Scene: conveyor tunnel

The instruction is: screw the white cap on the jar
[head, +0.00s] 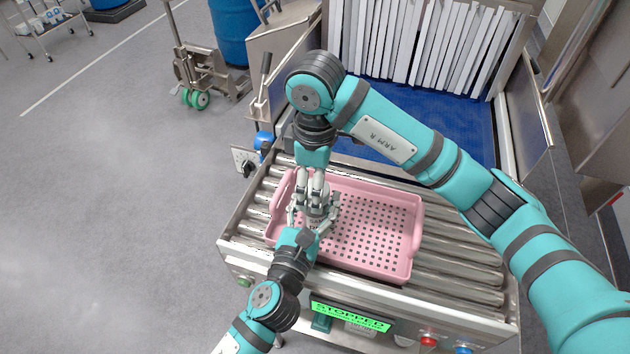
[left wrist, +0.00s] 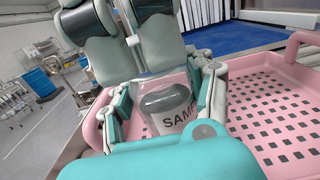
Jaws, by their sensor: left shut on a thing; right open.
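The jar (left wrist: 168,106) shows in the left wrist view as a clear body with a pale label printed in dark letters. It looks upright above the pink tray. My left gripper (head: 314,216) is shut around the jar, with a finger on each side of it. My right gripper (head: 312,186) points down at the jar from above and is open, its fingers close to the jar's top; in the left wrist view (left wrist: 128,48) they fill the space above it. I cannot make out the white cap; the right fingers cover the jar's mouth.
The pink perforated tray (head: 409,232) rests on the conveyor rollers (head: 455,262). Behind it is a blue belt (head: 440,118) under white strip curtains (head: 430,45). A green STOPPED display (head: 350,316) is on the front edge. The tray's right side is empty.

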